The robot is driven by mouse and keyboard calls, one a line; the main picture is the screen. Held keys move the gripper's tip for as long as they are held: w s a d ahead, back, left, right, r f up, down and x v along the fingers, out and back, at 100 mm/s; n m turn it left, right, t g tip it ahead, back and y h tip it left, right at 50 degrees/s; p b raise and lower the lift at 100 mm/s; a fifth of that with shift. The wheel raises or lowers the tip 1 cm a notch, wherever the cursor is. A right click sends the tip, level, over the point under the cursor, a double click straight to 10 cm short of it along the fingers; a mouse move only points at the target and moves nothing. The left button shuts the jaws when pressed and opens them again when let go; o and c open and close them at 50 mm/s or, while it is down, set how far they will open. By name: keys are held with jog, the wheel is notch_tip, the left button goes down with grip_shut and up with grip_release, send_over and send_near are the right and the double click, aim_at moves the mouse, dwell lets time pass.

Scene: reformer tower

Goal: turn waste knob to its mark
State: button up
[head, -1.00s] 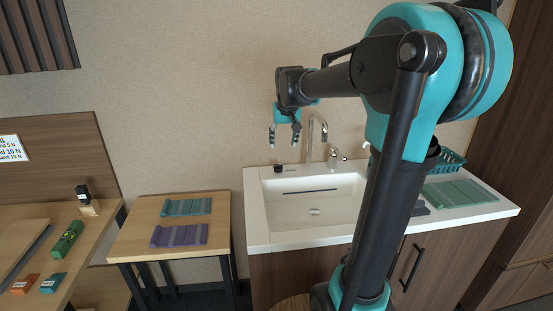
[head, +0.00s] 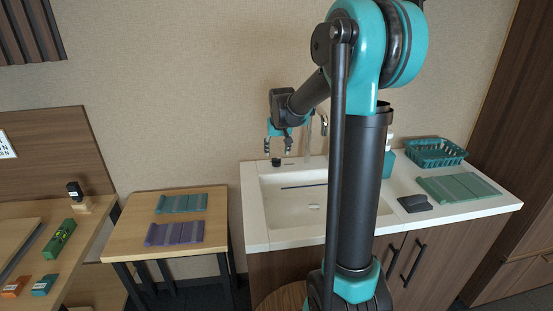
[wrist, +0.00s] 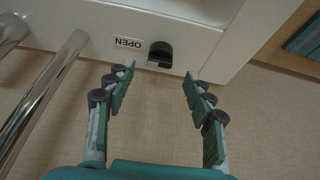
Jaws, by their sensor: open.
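The waste knob is a small black knob (head: 276,162) on the white back ledge of the sink, near its left corner. In the wrist view the knob (wrist: 161,50) shows a rounded black top and a squarer front part. My gripper (head: 278,149) is just above the knob, fingers pointing down. In the wrist view my gripper (wrist: 158,78) is open and empty, with the knob beyond the fingertips and between their lines. The fingers appear clear of it. I cannot make out the mark.
A chrome faucet (wrist: 45,95) rises close beside the gripper. The sink basin (head: 300,205) is in front of the knob. A soap bottle (head: 388,160), teal basket (head: 437,152) and green mat (head: 459,187) are on the counter at right. A wooden side table (head: 120,230) stands left.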

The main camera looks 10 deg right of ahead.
aim_at(277, 159)
jog(key=shift+x, duration=2.75)
jog(key=c, duration=1.2)
